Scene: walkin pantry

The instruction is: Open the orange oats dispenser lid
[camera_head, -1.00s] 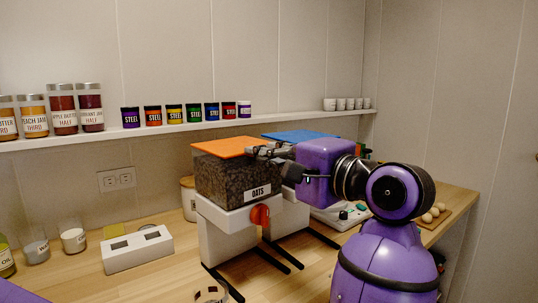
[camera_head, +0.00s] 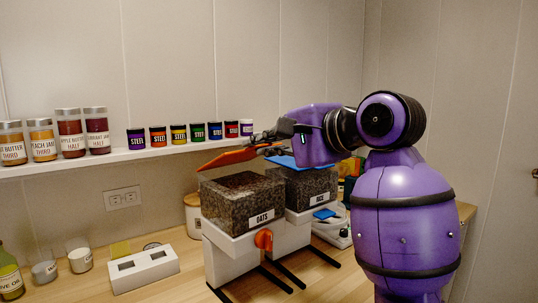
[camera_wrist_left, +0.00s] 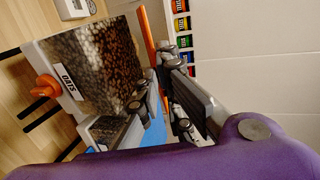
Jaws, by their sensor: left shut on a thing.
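The oats dispenser (camera_head: 240,200) is a clear box of dark grain on a white stand, with an orange knob (camera_head: 264,239) in front. Its top is uncovered and the grain shows. The orange lid (camera_head: 228,158) is raised and tilted above the back of the box. My left gripper (camera_head: 262,146) is shut on the lid's right end. In the left wrist view the lid (camera_wrist_left: 147,36) appears as a thin orange strip beside the fingers (camera_wrist_left: 168,58), and the OATS label faces left. My right gripper is not in view.
The rice dispenser (camera_head: 312,187) with a blue lid (camera_head: 296,161) stands just right of the oats. A wall shelf (camera_head: 165,152) with jars and small tins runs behind. A white holder block (camera_head: 144,269) and cups stand on the counter at left.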

